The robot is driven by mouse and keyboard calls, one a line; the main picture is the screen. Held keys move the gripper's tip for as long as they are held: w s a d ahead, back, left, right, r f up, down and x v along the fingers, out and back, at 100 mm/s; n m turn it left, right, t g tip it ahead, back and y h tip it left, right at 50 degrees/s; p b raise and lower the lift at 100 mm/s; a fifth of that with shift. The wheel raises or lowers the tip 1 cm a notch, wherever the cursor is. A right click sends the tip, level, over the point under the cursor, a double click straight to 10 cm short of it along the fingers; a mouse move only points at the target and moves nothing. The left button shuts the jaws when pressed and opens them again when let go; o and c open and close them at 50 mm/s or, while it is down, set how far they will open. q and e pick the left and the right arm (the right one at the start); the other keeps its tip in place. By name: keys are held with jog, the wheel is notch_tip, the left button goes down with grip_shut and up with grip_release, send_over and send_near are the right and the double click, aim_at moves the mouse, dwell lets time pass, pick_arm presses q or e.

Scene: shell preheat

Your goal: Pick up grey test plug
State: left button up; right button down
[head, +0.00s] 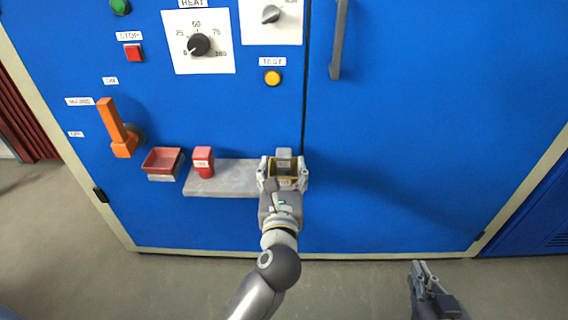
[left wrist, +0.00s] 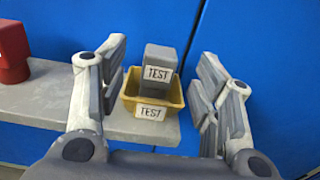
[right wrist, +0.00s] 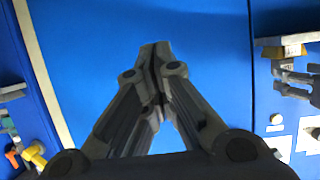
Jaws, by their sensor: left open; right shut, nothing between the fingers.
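The grey test plug (left wrist: 160,62), labelled TEST, stands upright in a small yellow holder (left wrist: 153,112) on a grey shelf. In the head view the grey plug (head: 284,155) shows just past my left fingertips. My left gripper (head: 282,172) is open. In the left wrist view its fingers (left wrist: 158,85) are on either side of the plug and yellow holder, with a gap visible on the right. My right gripper (head: 425,275) is shut and empty, low at the right of the head view; it also shows in the right wrist view (right wrist: 155,50).
A red plug (head: 203,161) stands on the grey shelf (head: 225,180), left of my left gripper. A red tray (head: 162,161) and an orange lever (head: 117,128) are further left on the blue cabinet. A grey door handle (head: 339,40) is at upper right. The floor in front is clear.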

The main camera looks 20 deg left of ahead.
aim_at(284, 152)
pick_arm(q)
jog(key=shift+x, duration=0.8)
jog(key=shift+b+x, duration=0.65)
jog(key=shift+x, duration=1.6)
jog(key=shift+d, duration=0.1)
jog(key=c, duration=1.1)
jog(key=shift+c, duration=0.2)
pick_arm(e)
notch_tip(284, 152, up, 6)
jog(key=w+a+t+y, duration=0.1)
jog(key=w+t, duration=0.1)
jog(key=t, duration=0.1)
jog(key=shift+a+f, duration=0.15)
pick_arm(q)
jog(key=shift+r, duration=0.15)
pick_arm(e)
jog(key=shift+f, duration=0.1)
